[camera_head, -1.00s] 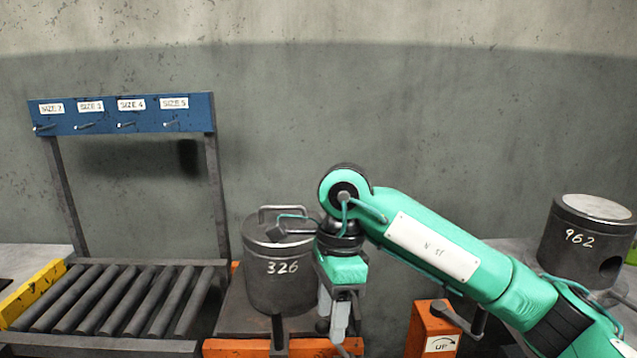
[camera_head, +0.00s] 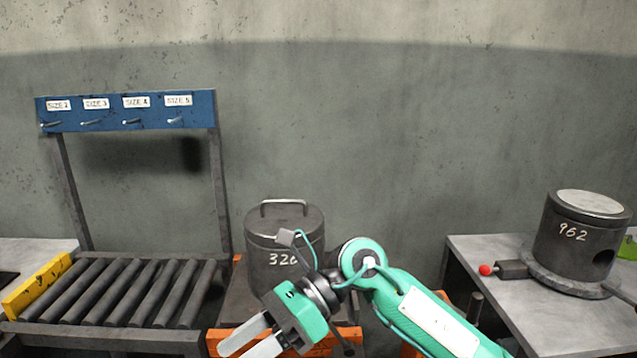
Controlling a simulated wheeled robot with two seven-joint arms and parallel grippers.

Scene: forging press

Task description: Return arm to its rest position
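My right arm, green with a white label, comes in from the lower right. Its gripper (camera_head: 240,350) is in front of the dark cylinder marked 326 (camera_head: 285,222), low in the picture and pointing down and to the left. Its two light grey fingers are a little apart, with nothing seen between them. The cylinder has a handle on its lid and stands on an orange-framed lift table (camera_head: 226,337). My wrist and arm hide part of its front. My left gripper is not in view.
At left is a roller conveyor (camera_head: 110,335) with a yellow end bar (camera_head: 38,286) under a blue hook board (camera_head: 125,110). At right a cylinder marked 962 (camera_head: 572,235) stands on a grey table (camera_head: 535,325), with a red-knobbed lever (camera_head: 486,270) beside it.

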